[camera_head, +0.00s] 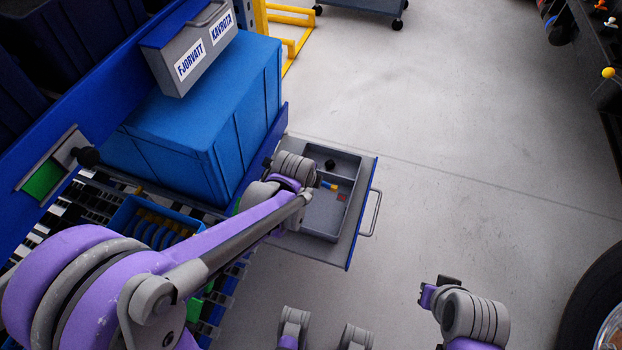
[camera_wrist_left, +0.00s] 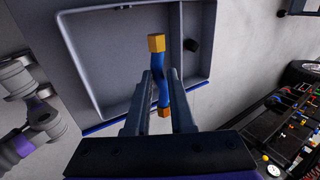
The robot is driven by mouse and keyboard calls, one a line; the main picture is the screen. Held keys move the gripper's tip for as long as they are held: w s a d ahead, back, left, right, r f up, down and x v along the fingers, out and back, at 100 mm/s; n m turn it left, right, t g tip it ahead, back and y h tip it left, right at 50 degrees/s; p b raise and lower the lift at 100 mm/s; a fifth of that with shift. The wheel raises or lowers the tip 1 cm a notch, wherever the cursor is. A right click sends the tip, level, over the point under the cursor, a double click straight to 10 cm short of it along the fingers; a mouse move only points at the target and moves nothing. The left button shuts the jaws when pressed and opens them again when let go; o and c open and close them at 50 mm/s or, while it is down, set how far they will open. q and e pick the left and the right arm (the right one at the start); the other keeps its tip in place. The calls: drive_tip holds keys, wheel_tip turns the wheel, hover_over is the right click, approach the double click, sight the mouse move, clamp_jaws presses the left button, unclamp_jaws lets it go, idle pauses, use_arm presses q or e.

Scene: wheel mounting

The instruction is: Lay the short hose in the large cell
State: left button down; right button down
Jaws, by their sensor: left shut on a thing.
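The short hose (camera_wrist_left: 159,82) is blue with orange-yellow ends. My left gripper (camera_wrist_left: 160,76) is shut on it, with an end sticking out either side of the fingers. In the head view the hose (camera_head: 329,185) shows beside my left gripper, over the grey divided tray (camera_head: 352,205). The large cell (camera_head: 322,214) is on the near side of the tray and holds no loose object that I can see; part is hidden by my arm. In the left wrist view the large cell (camera_wrist_left: 112,50) lies beyond the fingers. My right gripper (camera_head: 438,290) is away from the tray, its fingers unclear.
The tray sits in a pulled-out drawer with a handle (camera_head: 371,213). A black piece (camera_head: 330,164) lies in the smaller cell. Open floor (camera_head: 470,130) lies to the right.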

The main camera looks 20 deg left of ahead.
use_arm(q)
drive_tip(key=shift+f+b, duration=3.65)
drive_tip(key=shift+f, duration=1.7)
drive_tip(key=c, duration=0.7)
unclamp_jaws()
drive_tip(key=shift+r, duration=0.1)
drive_tip(key=p+v, duration=0.3)
drive_tip(key=v, duration=0.7)
drive_tip(key=shift+s+r+p, duration=0.2)
drive_tip(key=shift+r+p, duration=0.1)
drive_tip(key=shift+r, duration=0.05)
